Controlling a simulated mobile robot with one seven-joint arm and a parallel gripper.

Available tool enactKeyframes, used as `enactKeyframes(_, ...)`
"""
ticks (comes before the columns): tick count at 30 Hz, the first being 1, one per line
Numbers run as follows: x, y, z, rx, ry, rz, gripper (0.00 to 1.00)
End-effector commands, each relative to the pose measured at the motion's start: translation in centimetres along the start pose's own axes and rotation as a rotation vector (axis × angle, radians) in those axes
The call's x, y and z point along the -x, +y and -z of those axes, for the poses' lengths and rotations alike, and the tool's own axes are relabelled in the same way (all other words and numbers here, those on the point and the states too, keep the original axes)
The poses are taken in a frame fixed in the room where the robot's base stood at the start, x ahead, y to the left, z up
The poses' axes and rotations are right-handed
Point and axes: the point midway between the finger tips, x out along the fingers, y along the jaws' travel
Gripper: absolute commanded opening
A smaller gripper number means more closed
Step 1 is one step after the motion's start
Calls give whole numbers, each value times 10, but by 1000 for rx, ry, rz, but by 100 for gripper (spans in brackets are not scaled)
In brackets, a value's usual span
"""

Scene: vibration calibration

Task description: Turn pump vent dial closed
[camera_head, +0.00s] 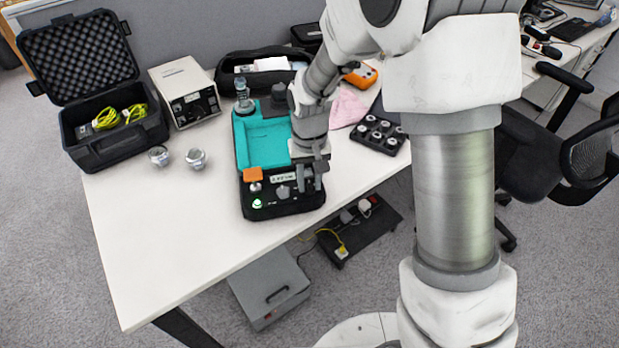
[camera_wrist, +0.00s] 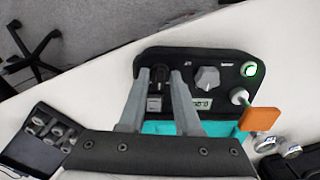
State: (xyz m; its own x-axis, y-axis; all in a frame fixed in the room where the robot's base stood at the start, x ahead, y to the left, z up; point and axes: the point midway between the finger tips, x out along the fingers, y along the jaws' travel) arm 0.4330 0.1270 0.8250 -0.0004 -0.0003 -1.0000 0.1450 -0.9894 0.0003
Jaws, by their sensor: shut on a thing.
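The pump unit is a teal and black case (camera_head: 241,150) on the white table, with a black control panel along its front. My gripper (camera_head: 310,184) points down at the right end of that panel. In the wrist view my gripper's fingers (camera_wrist: 160,74) are on either side of a small black dial (camera_wrist: 159,76), which I take as the vent dial, and are shut on it. The fingers hide part of the dial, and its pointer mark cannot be read. A grey knob (camera_wrist: 207,78) sits beside it on the panel, clear of the fingers.
The panel also has a green-lit button (camera_wrist: 249,69) and an orange-flagged part (camera_wrist: 259,119). A black tray of round parts (camera_head: 378,135) lies right of the pump. Two metal pieces (camera_head: 195,158) stand to its left. The table's front left is clear.

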Motion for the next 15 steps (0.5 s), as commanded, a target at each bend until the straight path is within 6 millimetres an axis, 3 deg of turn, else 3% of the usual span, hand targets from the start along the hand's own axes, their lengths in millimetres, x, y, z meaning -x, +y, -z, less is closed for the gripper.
enactKeyframes(15,2,1,0,486,1,1,0)
